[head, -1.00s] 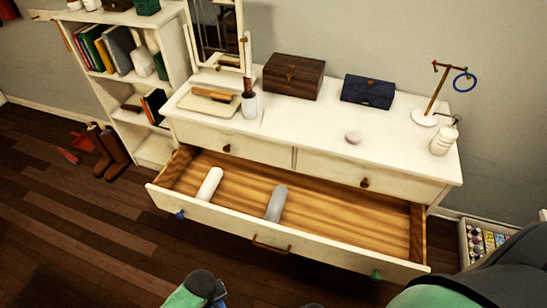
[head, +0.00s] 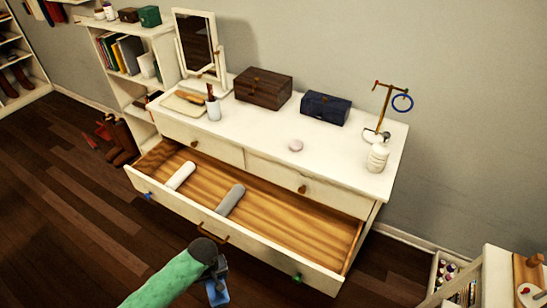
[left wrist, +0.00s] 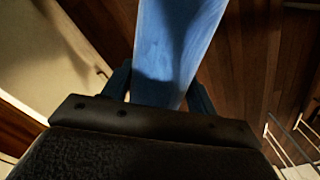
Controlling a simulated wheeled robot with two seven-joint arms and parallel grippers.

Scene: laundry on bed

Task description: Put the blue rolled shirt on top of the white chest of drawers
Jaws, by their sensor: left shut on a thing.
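The white chest of drawers (head: 335,149) stands against the wall with its wide lower drawer (head: 290,227) pulled out. My left gripper (head: 217,283) is in front of the open drawer, low in the head view, shut on the blue rolled shirt (head: 218,293). In the left wrist view the blue rolled shirt (left wrist: 178,45) sits between the fingers of my left gripper (left wrist: 160,88) and extends away from the palm. The shirt is apart from the chest top. My right gripper is not in view.
A white roll (head: 180,175) and a grey roll (head: 230,200) lie in the drawer. The front middle top is clear.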

